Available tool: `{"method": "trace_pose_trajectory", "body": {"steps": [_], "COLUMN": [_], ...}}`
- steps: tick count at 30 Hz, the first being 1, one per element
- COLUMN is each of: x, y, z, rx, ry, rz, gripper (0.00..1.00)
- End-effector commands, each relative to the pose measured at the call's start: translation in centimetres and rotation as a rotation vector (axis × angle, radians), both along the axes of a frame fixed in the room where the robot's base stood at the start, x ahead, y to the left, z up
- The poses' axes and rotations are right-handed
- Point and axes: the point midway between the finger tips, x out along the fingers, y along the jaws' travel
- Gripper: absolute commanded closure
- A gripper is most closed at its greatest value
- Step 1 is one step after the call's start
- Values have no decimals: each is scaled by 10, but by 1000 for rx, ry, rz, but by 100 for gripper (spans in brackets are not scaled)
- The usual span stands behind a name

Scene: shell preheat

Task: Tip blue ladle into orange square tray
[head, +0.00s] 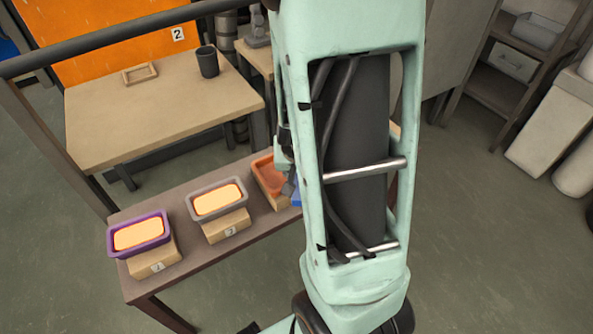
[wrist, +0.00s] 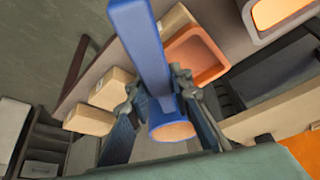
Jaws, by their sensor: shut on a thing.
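The blue ladle (wrist: 145,45) fills the middle of the wrist view, its handle running up and its cup (wrist: 172,131) low. A pale orange-tan surface shows in the cup's mouth; I cannot tell whether it is contents. My gripper (wrist: 160,95) is shut on the ladle, with a finger on each side. The orange square tray (wrist: 197,55) is just beyond the ladle in the wrist view, and I see no glowing fill in it. In the head view the tray (head: 264,176) is partly hidden by my arm, with only a bit of blue ladle (head: 296,199) beside it.
A purple tray (head: 165,222) and a grey tray (head: 194,209), both with glowing fill, stand on wooden blocks along the narrow bench (head: 190,258). Bare blocks (wrist: 90,120) show in the wrist view. A table (head: 150,115) behind holds a dark cup (head: 208,61).

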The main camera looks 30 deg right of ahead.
Motion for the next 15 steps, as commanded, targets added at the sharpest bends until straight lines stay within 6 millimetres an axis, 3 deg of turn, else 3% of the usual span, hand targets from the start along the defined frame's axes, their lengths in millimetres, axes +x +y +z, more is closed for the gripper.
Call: {"method": "trace_pose_trajectory", "body": {"steps": [15], "x": [1], "y": [0], "z": [-2], "rx": [-38], "ry": [22], "rz": [0], "gripper": [100]}}
